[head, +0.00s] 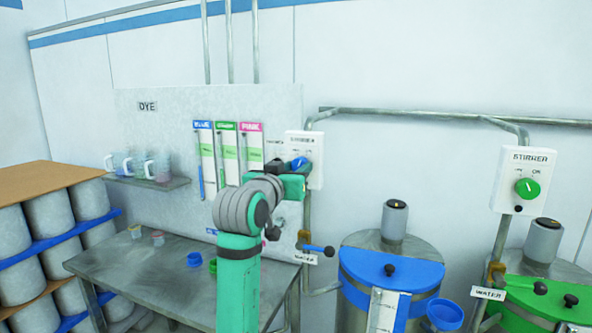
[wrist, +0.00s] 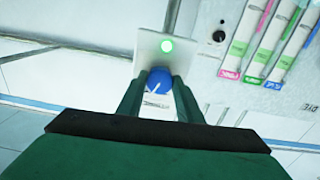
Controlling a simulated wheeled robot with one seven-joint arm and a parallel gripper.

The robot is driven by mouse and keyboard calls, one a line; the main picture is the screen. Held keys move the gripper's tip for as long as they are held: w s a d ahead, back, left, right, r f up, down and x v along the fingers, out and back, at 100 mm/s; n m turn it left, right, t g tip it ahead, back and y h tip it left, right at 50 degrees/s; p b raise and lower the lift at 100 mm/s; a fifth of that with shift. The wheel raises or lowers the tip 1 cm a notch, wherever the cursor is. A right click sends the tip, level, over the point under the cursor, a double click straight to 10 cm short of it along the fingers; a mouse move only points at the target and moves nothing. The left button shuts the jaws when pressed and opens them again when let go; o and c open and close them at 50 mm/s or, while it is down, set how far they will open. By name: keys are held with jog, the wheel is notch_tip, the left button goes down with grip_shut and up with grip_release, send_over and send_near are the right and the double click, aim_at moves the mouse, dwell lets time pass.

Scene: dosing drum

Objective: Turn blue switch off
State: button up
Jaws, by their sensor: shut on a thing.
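The blue switch (head: 299,162) is a round knob on a white box (head: 318,150) on the wall, and my arm and gripper partly cover it in the head view. In the wrist view the blue switch (wrist: 158,80) sits between the two fingertips of my gripper (wrist: 158,88), which is shut on it. A white pointer line on the knob slants in that view. My gripper (head: 298,171) reaches the box from the front left in the head view.
A second stirrer box (head: 524,180) with a green knob is at the right. Blue (head: 392,262) and green-lidded (head: 545,290) drums stand below. A metal table (head: 160,270) with small cups is at left. Dye gauges (head: 228,150) hang beside the blue switch's box.

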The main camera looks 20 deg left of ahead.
jog(key=n, duration=0.5)
jog(key=shift+d, duration=0.1)
jog(key=n, duration=0.5)
jog(key=shift+n, duration=0.4)
jog(key=o, duration=1)
jog(key=shift+o, duration=0.2)
jog(key=s, duration=1.1)
jog(key=shift+a, duration=0.25)
